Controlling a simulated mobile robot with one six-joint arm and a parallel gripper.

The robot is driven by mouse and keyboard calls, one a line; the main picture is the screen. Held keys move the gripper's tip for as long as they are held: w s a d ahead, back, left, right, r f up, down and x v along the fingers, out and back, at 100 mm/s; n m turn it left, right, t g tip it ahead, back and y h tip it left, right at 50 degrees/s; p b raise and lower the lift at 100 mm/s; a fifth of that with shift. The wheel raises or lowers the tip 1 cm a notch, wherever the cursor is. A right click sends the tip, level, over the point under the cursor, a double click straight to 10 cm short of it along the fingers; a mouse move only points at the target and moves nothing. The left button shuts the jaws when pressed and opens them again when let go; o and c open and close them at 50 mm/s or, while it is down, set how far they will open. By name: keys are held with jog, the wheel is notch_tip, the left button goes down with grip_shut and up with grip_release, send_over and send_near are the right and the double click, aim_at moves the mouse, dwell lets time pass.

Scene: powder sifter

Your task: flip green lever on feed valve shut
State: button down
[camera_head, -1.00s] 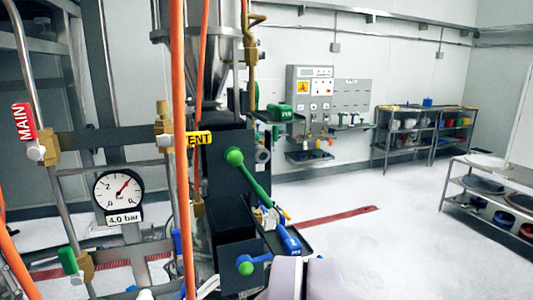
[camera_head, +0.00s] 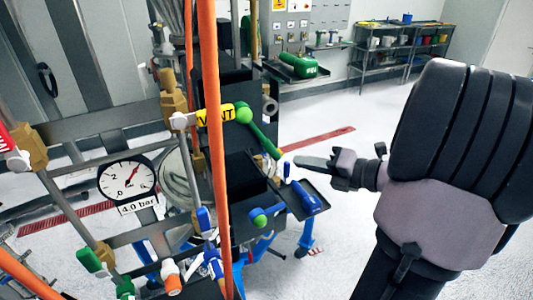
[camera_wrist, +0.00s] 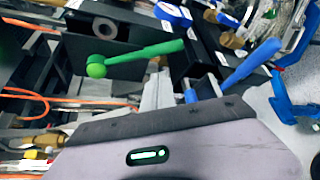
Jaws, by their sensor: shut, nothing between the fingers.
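A long green lever (camera_head: 262,136) with a round green hub sits on the dark box of the machine. Its handle slants down to the right from the hub. In the wrist view the green lever (camera_wrist: 140,54) lies across the upper part, its ball hub at left and its handle pointing right. No label naming the feed valve is readable. My gripper (camera_head: 300,161) is shut and empty, its narrow tip pointing left, just right of the lever's free end in the head view. I cannot tell whether they touch.
An orange hose (camera_head: 211,140) hangs in front of the machine. A gauge (camera_head: 128,181), a yellow VENT tag (camera_head: 215,114) and a small green handle (camera_head: 88,260) are at left. Open floor lies behind my arm.

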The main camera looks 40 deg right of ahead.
aim_at(259, 138)
jog(key=x, duration=1)
jog(key=shift+w+a+p, duration=0.15)
jog(key=shift+w+p, duration=0.15)
